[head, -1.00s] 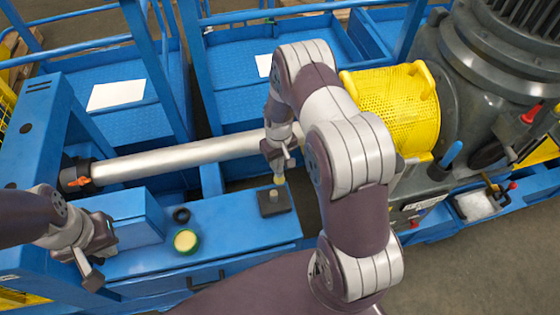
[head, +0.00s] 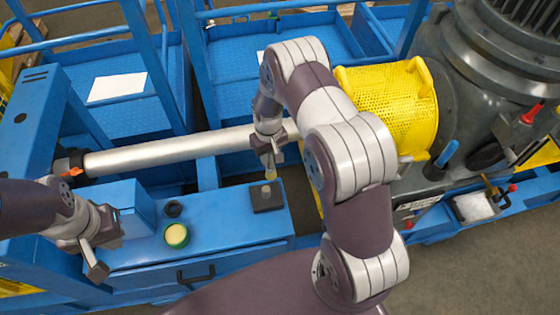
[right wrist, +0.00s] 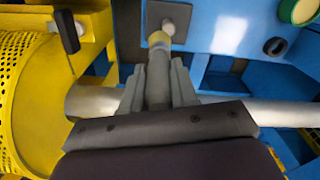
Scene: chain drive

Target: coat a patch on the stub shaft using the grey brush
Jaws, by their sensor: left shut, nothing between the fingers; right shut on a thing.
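My right gripper (head: 270,165) is shut on the grey brush (right wrist: 158,75), whose handle shows between the fingers in the right wrist view. Its pale yellowish tip (head: 271,176) points down over a dark square block (head: 262,208) with a short upright grey post (head: 267,191). I take the post for the stub shaft; it also shows in the right wrist view (right wrist: 168,28). I cannot tell whether the tip touches it. A long silver shaft (head: 170,152) lies behind. My left gripper (head: 97,270) is shut and empty at the front left of the blue bench.
A green-rimmed pot with a yellow top (head: 176,236) and a small black ring (head: 172,209) stand on the blue bench (head: 225,235), left of the block. A perforated yellow guard (head: 385,105) and a large grey machine (head: 480,90) stand at the right. A blue box (head: 122,215) is near my left gripper.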

